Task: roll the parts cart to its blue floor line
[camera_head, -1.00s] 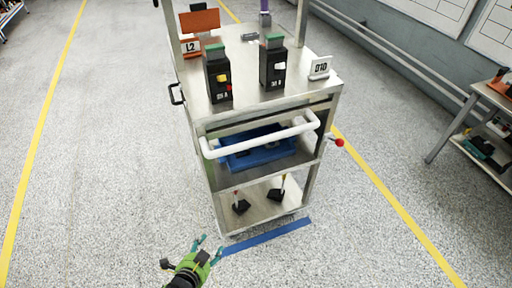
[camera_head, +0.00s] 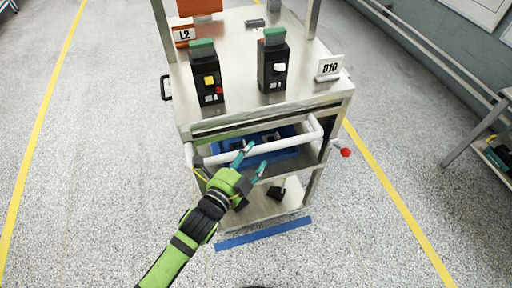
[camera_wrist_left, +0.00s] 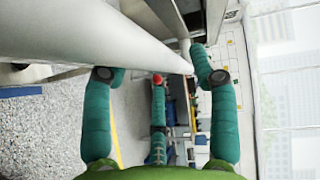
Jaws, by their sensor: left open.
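The parts cart (camera_head: 183,110) is a steel trolley with a white push handle (camera_head: 270,143) across its near side. The blue floor line (camera_head: 265,233) lies on the floor just in front of the cart's near lower edge. My left gripper (camera_head: 252,163) is open, with teal fingers at the handle, overlapping it in the head view. In the left wrist view, the handle (camera_wrist_left: 110,38) runs large just past the spread fingertips (camera_wrist_left: 157,76). I cannot tell whether they touch it. My right gripper is not in view.
Two black breakers (camera_head: 206,80) (camera_head: 272,66) stand on the cart top, with an L2 sign (camera_head: 184,34) and a D10 sign (camera_head: 329,68). A blue bin (camera_head: 276,150) sits below. A red-knobbed lever (camera_head: 345,152) sticks out right.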

